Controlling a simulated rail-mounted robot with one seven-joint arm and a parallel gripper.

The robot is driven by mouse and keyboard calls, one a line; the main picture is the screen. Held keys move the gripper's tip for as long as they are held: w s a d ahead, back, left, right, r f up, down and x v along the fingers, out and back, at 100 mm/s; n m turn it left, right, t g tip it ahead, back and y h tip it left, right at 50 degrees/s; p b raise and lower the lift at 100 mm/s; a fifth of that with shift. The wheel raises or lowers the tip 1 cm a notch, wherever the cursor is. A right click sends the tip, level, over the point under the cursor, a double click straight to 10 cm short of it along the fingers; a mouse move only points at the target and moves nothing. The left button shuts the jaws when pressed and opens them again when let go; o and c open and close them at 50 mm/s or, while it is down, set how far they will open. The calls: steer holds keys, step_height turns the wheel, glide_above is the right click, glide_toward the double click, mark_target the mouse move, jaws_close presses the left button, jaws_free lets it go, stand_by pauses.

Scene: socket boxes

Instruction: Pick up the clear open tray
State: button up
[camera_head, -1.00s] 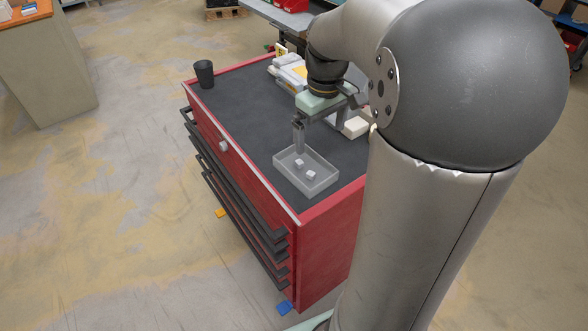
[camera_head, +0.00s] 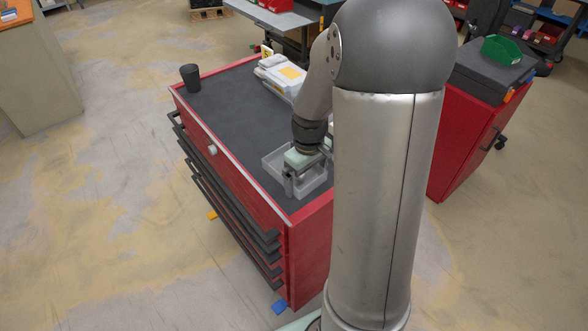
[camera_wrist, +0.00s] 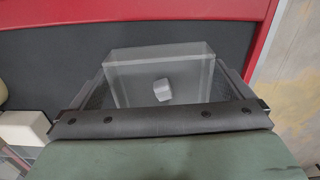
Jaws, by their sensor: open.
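The clear open tray (camera_head: 316,185) sits on the dark top of the red tool cabinet, near its front corner. It also shows in the wrist view (camera_wrist: 135,72), with one small white block (camera_wrist: 162,90) visible inside. My gripper (camera_head: 291,190) is directly over the tray and hides part of it. In the wrist view the fingers stand apart on the left and right of the tray, with no grip on it visible. I cannot tell whether they touch its walls.
The red cabinet (camera_head: 232,106) also carries a dark cup (camera_head: 190,77) at the far left and a white item with a yellow label (camera_head: 284,74) at the back. A cream block (camera_wrist: 22,128) lies left in the wrist view. A green bin (camera_head: 502,50) stands on another red cabinet.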

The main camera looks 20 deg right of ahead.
steer(key=c, duration=0.8)
